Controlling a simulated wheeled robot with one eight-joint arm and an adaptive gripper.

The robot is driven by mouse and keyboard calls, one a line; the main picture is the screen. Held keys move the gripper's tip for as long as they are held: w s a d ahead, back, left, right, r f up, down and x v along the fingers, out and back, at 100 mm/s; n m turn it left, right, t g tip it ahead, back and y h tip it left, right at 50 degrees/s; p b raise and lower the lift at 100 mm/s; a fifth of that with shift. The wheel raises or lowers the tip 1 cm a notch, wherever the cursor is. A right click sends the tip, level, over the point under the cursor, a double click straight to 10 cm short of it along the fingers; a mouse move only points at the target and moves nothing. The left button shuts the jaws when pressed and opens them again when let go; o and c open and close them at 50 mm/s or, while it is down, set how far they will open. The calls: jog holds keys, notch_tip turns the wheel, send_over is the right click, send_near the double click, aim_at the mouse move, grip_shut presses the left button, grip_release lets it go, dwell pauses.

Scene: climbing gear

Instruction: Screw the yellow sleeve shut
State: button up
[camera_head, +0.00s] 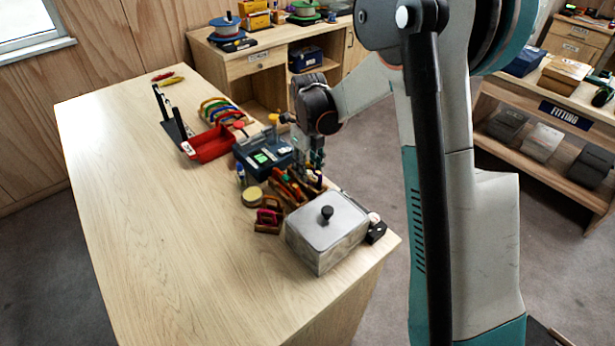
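My gripper (315,164) points down over the right side of the wooden table, close above a small wooden rack of coloured gear (290,186). Whether its fingers are open or shut is too small to tell, and the rack partly hides the tips. A row of coloured carabiner-like loops (216,110) stands towards the back of the table. A small yellow part (273,119) shows left of my gripper's wrist. I cannot tell which piece carries the yellow sleeve, or whether that sleeve is open or shut.
A lidded metal box (326,228) stands at the table's front right, close to the rack. A red tray (208,144), a dark blue box (263,153) and a small brown holder (268,222) are nearby.

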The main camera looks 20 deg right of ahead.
jog(key=shift+w+d, duration=0.3)
jog(key=shift+d, duration=0.45)
jog(key=shift+r, duration=0.15)
jog(key=shift+r+p, duration=0.75)
jog(key=shift+r, duration=0.55)
jog(key=shift+a, duration=0.15)
jog(key=shift+s+a, duration=0.3)
jog(key=shift+a, duration=0.3)
jog(key=shift+f, duration=0.1)
